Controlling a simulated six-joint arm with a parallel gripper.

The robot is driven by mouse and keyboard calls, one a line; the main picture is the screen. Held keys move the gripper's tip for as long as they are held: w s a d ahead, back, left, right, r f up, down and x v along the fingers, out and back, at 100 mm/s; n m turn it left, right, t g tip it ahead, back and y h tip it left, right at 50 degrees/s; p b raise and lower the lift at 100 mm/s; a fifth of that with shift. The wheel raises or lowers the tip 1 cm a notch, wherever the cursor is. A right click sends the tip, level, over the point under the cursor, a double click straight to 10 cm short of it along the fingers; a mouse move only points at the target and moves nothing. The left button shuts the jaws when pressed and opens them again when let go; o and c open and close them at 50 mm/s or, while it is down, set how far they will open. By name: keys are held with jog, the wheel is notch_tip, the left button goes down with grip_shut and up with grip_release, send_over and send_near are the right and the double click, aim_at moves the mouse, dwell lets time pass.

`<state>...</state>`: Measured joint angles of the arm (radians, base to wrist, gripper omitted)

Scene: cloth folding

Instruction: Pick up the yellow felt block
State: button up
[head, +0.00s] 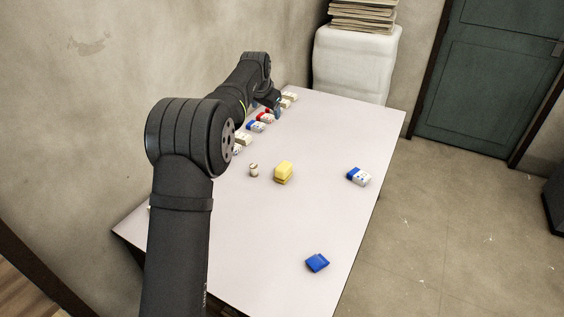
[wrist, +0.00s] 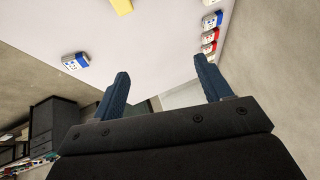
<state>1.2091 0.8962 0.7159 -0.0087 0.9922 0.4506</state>
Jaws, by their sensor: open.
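The yellow felt block (head: 283,169) lies near the middle of the table, with a darker yellow lower layer. In the wrist view the yellow block (wrist: 121,5) shows only in part, cut by the top edge. My gripper (wrist: 161,70) is open and empty, with its two blue fingers apart. In the head view my gripper (head: 277,106) is at the far left end of the table, well beyond the yellow block, and my arm partly hides it.
A blue-and-white block (head: 359,176) lies right of the yellow one, a blue block (head: 317,262) nearer, and a small pale item (head: 253,170) just left. Several red, blue and white blocks line the wall side. The table (head: 330,140) is bare between them.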

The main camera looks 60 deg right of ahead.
aim_at(282, 168)
jog(key=s+d+f, duration=0.1)
jog(key=d+f, duration=0.1)
jog(key=f, duration=0.6)
jog(key=s+d+f+g, duration=0.1)
jog(key=f, duration=0.7)
jog(key=s+d+f+g+y, duration=0.1)
jog(key=d+f, duration=0.1)
jog(key=f, duration=0.7)
jog(key=shift+d, duration=0.3)
jog(key=shift+d+f, duration=0.2)
jog(key=shift+f, duration=0.3)
jog(key=f, duration=0.3)
jog(key=shift+w+d+f, duration=0.15)
jog(key=shift+w+d, duration=0.1)
jog(key=shift+x, duration=1.05)
jog(key=c, duration=1.1)
